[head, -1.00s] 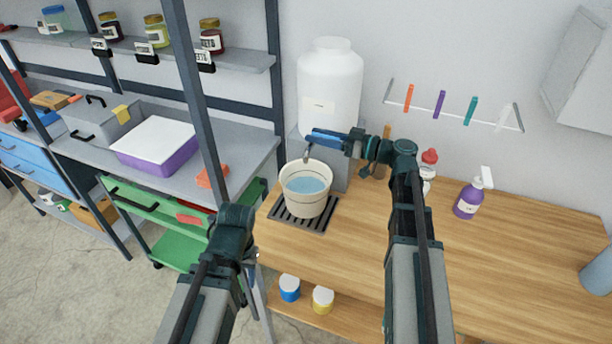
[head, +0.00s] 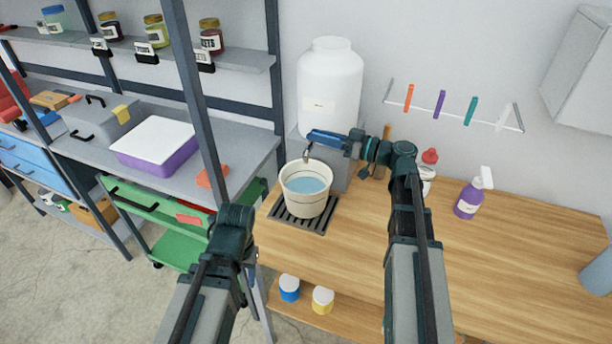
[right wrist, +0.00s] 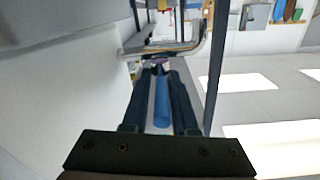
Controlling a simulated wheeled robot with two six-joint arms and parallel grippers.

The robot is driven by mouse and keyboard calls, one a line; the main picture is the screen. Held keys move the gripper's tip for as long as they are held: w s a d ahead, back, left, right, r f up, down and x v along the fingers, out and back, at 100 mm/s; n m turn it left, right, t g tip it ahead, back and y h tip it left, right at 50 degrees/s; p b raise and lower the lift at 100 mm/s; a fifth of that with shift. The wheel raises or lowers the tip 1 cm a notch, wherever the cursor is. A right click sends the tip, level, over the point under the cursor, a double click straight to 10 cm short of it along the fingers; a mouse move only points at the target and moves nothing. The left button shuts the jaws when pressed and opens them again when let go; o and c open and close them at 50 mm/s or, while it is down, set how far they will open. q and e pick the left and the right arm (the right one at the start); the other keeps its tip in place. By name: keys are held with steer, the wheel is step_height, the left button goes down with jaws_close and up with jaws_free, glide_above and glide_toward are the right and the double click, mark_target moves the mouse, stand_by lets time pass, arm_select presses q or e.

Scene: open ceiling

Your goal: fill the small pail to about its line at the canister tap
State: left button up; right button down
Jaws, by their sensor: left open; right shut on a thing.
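The small pail (head: 304,204) is cream-coloured with a dark line around it and stands upright on a dark slatted drip tray (head: 287,221). Blue water (head: 306,186) shows inside, its surface below the rim and near the line. The white canister (head: 331,84) stands behind on a grey block, with the tap spout (head: 308,152) over the pail. My right gripper (head: 342,139) is shut on the blue tap handle (head: 322,136); the handle also shows between the fingers in the right wrist view (right wrist: 161,104). My left arm is low at the left; its open gripper (head: 236,217) is empty.
A purple spray bottle (head: 468,197) and a red-capped bottle (head: 428,167) stand on the wooden bench right of the canister. A dark shelf post (head: 200,100) rises at left. The bench's middle and front (head: 480,260) are clear.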

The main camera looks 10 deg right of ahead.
steer(key=shift+s+a+m+t+h, duration=0.1)
steer(key=shift+s+m+t+h, duration=0.05)
steer(key=shift+m+t+h, duration=0.35)
steer(key=shift+s+a+m+t+h, duration=0.15)
steer(key=shift+m+t+h, duration=0.25)
steer(key=shift+t, duration=0.2)
steer(key=shift+w+d, duration=0.1)
steer(key=shift+f+g, duration=0.1)
steer(key=shift+g, duration=0.2)
stand_by(6.5)
